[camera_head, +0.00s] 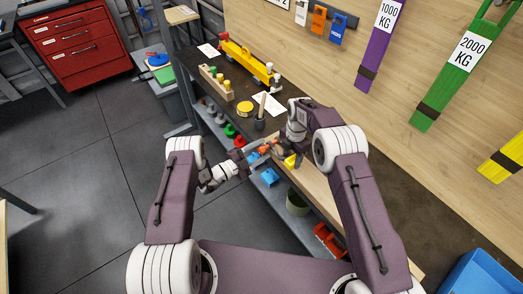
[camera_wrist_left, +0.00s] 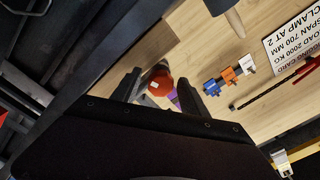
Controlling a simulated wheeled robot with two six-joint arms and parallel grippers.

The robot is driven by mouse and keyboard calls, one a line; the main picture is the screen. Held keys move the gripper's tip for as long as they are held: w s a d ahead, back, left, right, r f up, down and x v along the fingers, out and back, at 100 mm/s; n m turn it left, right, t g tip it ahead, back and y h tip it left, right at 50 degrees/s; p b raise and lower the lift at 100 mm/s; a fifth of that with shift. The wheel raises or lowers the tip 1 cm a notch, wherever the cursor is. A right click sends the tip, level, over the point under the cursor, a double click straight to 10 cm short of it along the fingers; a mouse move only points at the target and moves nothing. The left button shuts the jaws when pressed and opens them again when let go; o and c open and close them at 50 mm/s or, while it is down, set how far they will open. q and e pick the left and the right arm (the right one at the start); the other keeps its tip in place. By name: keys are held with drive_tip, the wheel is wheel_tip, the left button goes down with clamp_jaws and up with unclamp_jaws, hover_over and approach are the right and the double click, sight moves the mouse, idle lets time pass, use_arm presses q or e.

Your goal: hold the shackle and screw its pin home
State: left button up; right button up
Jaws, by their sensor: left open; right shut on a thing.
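A small orange-red piece (camera_head: 266,147), which looks like the shackle, shows between my two grippers in the head view. My right gripper (camera_head: 279,149) is shut on it and holds it above the bench edge. My left gripper (camera_head: 243,156) is open, just left of it. In the left wrist view an orange-red rounded part (camera_wrist_left: 160,83) with a small pale mark shows between the open fingers of my left gripper (camera_wrist_left: 160,94). I cannot tell whether the fingers touch it. The pin and its thread cannot be made out.
The dark bench (camera_head: 205,66) carries a yellow beam (camera_head: 248,62), a wooden block with pegs (camera_head: 214,79), a yellow tin (camera_head: 245,108) and a dark cup (camera_head: 260,123). Below is a shelf with coloured shackles and a blue piece (camera_head: 270,177). Coloured slings hang on the wall.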

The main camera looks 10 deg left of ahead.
use_arm(q)
drive_tip(key=shift+w+d, duration=0.15)
clamp_jaws()
drive_tip(key=shift+m, duration=0.3)
